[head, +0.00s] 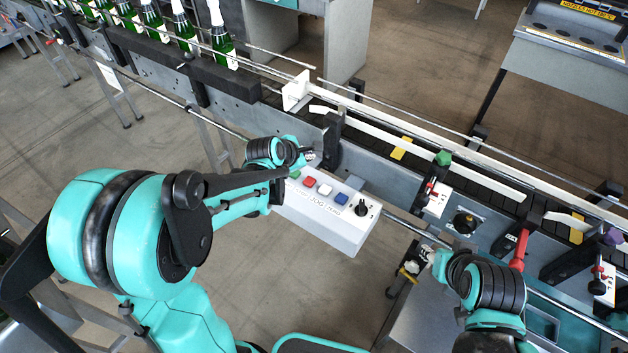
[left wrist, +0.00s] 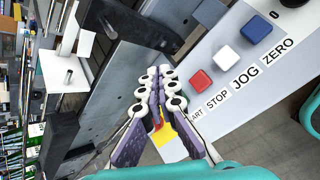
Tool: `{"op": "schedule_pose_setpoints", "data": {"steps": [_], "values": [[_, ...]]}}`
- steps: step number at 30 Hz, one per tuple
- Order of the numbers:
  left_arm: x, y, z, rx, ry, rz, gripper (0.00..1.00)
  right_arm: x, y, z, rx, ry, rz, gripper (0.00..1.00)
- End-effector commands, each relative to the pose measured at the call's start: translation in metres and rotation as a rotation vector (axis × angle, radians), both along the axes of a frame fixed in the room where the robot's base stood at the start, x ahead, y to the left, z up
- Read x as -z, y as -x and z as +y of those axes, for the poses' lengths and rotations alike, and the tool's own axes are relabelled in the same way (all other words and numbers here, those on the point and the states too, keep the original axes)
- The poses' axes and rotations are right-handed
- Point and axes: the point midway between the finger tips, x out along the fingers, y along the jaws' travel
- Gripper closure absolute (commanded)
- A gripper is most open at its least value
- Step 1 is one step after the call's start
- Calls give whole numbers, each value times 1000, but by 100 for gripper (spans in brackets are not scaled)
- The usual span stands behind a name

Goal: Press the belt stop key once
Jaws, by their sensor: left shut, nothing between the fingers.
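The white control box (head: 335,215) hangs on the near side of the belt, with a row of keys and a black knob. Its red key (head: 310,182) has the STOP label beside it in the left wrist view, where the key (left wrist: 200,80) shows fully. A white key (left wrist: 226,55) and a blue key (left wrist: 257,28) follow; a green key (head: 295,174) is partly covered by my arm in the head view. My left gripper (left wrist: 162,78) is shut and empty, fingertips left of the red key; contact is not visible. My right gripper (head: 432,262) is small and unclear.
The belt (head: 385,150) with its rails runs diagonally behind the box. Green bottles (head: 222,45) stand on it at upper left. A red-handled lever (head: 520,248) and a green-knobbed station (head: 436,185) are to the right. Open floor lies below the box.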

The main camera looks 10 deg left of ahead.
Motion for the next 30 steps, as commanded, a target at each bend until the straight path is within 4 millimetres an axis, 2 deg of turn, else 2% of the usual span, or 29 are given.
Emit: {"op": "schedule_pose_setpoints", "data": {"steps": [8,14,30], "values": [[1,0,0,1,-1,0,100,1,0,0,0,0,0,60],[10,0,0,2,-2,-1,100,9,0,0,0,0,0,60],[80,0,0,3,-3,-1,100,66,0,0,0,0,0,60]]}}
